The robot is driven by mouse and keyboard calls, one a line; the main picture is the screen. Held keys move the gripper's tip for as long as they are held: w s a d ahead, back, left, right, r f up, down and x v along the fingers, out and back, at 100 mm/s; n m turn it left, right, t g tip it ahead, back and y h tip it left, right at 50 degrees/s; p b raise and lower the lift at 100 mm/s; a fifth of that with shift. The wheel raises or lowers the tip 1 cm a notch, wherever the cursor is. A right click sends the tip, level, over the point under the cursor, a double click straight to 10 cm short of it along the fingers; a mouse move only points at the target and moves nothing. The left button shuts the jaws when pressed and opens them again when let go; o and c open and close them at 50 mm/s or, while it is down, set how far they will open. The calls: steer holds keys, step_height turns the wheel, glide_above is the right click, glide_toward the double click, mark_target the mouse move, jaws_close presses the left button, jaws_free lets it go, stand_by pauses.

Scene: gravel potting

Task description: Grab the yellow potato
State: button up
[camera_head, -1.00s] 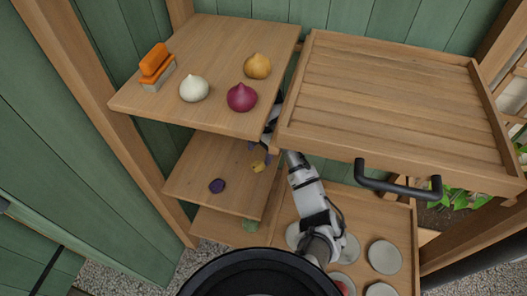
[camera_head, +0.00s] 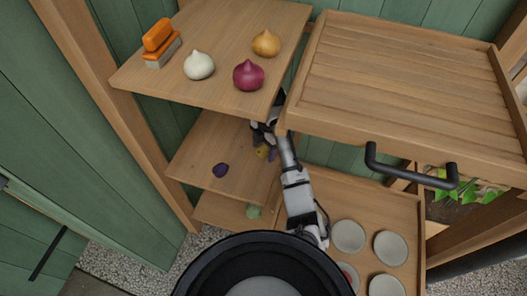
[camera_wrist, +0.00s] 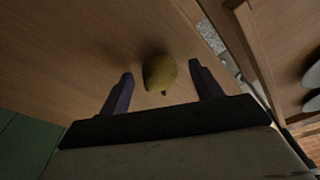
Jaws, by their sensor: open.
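The yellow potato (camera_wrist: 160,73) lies on a wooden shelf board in the wrist view. My gripper (camera_wrist: 162,82) is open, with one dark finger on each side of the potato. Small gaps show between the potato and both fingers, and I cannot tell whether either touches.
The top shelf above holds onions and an orange brush (camera_head: 160,42). A wooden tray (camera_head: 400,75) with a black handle (camera_head: 410,176) stands right. A green item (camera_head: 253,211) is on the shelf below.

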steer(key=c, duration=1)
steer(key=shift+r, duration=0.1)
steer(key=shift+c, duration=0.2)
